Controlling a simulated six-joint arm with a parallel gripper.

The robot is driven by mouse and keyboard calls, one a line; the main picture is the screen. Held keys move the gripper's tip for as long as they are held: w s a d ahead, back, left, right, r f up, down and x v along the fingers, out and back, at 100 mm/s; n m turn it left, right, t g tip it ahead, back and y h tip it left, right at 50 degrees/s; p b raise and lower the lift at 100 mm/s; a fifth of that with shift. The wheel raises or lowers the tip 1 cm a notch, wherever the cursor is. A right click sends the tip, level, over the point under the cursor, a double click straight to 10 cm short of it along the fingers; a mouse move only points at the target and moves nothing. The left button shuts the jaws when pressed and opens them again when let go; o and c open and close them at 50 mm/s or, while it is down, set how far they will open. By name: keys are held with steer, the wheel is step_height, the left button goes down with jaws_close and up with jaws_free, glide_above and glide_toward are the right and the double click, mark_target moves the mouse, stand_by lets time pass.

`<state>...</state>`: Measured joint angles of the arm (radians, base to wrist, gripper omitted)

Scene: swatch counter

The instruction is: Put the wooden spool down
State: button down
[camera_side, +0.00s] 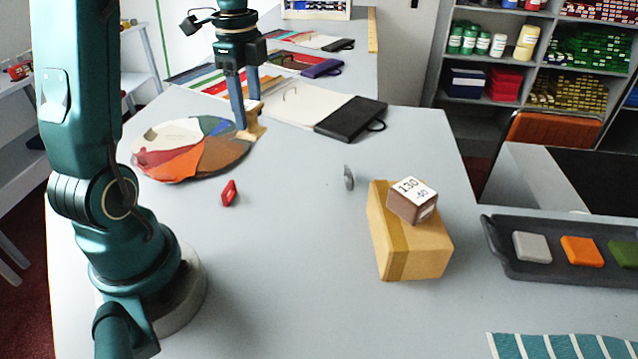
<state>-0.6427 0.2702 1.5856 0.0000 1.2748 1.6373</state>
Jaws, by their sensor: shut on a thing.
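The wooden spool (257,131) is pale tan and sits between the fingers of my gripper (247,115) at the back left of the counter. My gripper points down and is shut on the spool, and its blue fingers hide part of it. The spool is at the right rim of the round colour wheel (163,135), which has white, red, orange, brown, green and blue sectors. I cannot tell whether the spool's lower end touches the counter or the wheel.
A cardboard box (405,252) carries a brown labelled cube (411,203). A dark tray (497,248) of swatches is right. An open binder (350,117) lies behind. The middle front is clear.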

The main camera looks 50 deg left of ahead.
steer(key=s+a+n, duration=0.2)
steer(key=s+a, duration=0.1)
steer(key=a, duration=0.2)
steer(key=w+d+f, duration=0.2)
steer(key=w, duration=0.1)
steer(key=w+d+f, duration=0.5)
steer(key=w, duration=0.1)
steer(key=shift+d+f, duration=0.15)
steer(key=shift+f, duration=2.1)
steer(key=shift+f, duration=0.1)
steer(key=shift+c, duration=1.4)
jaws_free()
